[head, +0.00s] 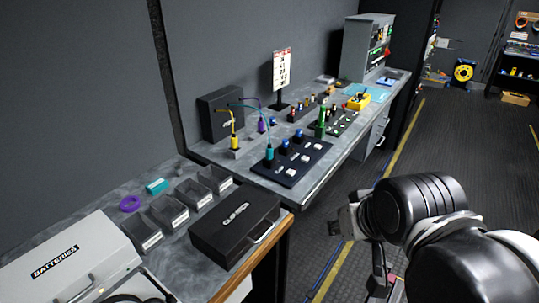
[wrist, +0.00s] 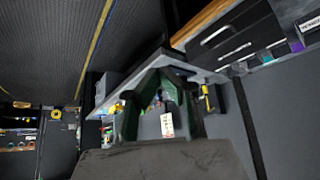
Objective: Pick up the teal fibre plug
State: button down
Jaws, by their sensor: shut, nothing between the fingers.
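The teal fibre plug (head: 269,153) stands upright at the left end of a dark panel (head: 291,162) on the bench in the head view. A thin teal cable arches from its top toward the black box behind. I cannot make the plug out surely in the wrist view. My gripper (wrist: 158,64) is shut and empty in the wrist view, its dark fingers converging. In the head view my arm is at the right, over the aisle, well apart from the plug.
A yellow plug (head: 234,142) and a purple plug (head: 261,125) stand near the black box (head: 220,114). A green upright piece (head: 321,122) stands behind the panel. A black case (head: 235,228) and grey bins (head: 166,214) lie nearer. The aisle floor (head: 440,150) is clear.

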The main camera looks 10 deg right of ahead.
jog(key=c, duration=1.4)
grip_release()
